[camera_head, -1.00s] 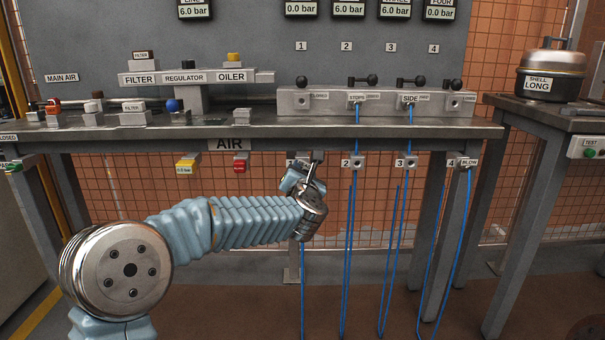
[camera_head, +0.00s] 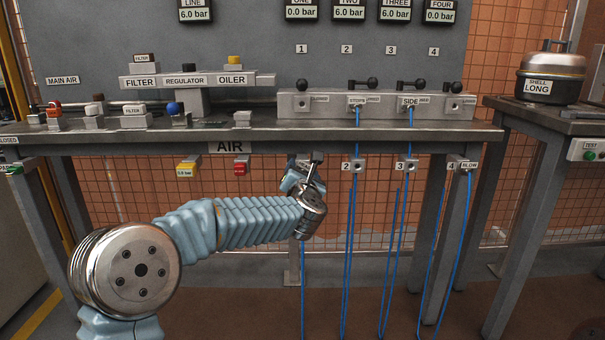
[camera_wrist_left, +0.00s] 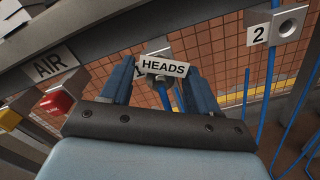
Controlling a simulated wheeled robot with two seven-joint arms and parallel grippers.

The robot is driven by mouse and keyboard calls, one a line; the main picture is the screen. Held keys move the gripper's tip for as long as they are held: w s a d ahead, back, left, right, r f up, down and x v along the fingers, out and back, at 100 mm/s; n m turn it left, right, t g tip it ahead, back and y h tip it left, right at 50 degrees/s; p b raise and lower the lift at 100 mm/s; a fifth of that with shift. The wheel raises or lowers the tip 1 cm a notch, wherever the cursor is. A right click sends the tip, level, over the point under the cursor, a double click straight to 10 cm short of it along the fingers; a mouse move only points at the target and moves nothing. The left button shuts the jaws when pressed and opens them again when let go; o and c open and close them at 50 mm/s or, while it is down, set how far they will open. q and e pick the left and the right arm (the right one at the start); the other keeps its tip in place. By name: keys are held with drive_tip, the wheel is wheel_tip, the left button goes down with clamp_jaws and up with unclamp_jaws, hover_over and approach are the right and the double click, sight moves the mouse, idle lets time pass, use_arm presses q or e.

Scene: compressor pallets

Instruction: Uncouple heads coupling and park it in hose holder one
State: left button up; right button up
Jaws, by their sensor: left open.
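The heads coupling (camera_wrist_left: 165,67), with its white HEADS tag, is at hose holder one (camera_wrist_left: 155,46) under the bench edge in the left wrist view. Its blue hose hangs below. The tag and coupling cover most of the holder, so I cannot tell how deep it sits. My left gripper (camera_head: 303,177) is open, with one finger on each side of the coupling; I cannot tell whether they touch it. In the head view the gripper hides the coupling and most of the holder. Outlet 1 on the manifold (camera_head: 375,104) has no hose. My right gripper is not in view.
Hose holders two (camera_head: 357,163), three (camera_head: 408,162) and four (camera_head: 460,163) are to the right, with blue hoses hanging near them. A yellow-topped block (camera_head: 187,168) and a red one (camera_head: 240,168) hang under the bench (camera_head: 400,132) to the left. Gauge one reads 0.0 bar.

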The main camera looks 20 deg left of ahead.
use_arm(q)
drive_tip(key=v, duration=1.4)
drive_tip(key=shift+b, duration=0.45)
drive_tip(key=shift+w, duration=0.1)
drive_tip(key=s+d+f+m+g+h, duration=0.1)
drive_tip(key=d+f+m+g+h, duration=0.15)
drive_tip(key=f+m, duration=1.05)
drive_tip(key=s+d+f+m+g+h, duration=0.1)
drive_tip(key=f+m+g+h, duration=0.35)
drive_tip(key=f, duration=1.65)
drive_tip(key=s+d+f+m+g+h, duration=0.1)
drive_tip(key=s+f+m+g, duration=0.5)
drive_tip(key=s+f, duration=0.6)
drive_tip(key=s+f+m+g+h, duration=0.1)
drive_tip(key=s+f+m+g, duration=0.3)
drive_tip(key=s+f+m, duration=0.75)
wheel_tip(320, 180, up, 16)
drive_tip(key=s+n+p, duration=0.2)
drive_tip(key=n+p, duration=0.1)
drive_tip(key=p, duration=1.1)
drive_tip(key=shift+d+n, duration=0.3)
drive_tip(key=shift+d, duration=0.05)
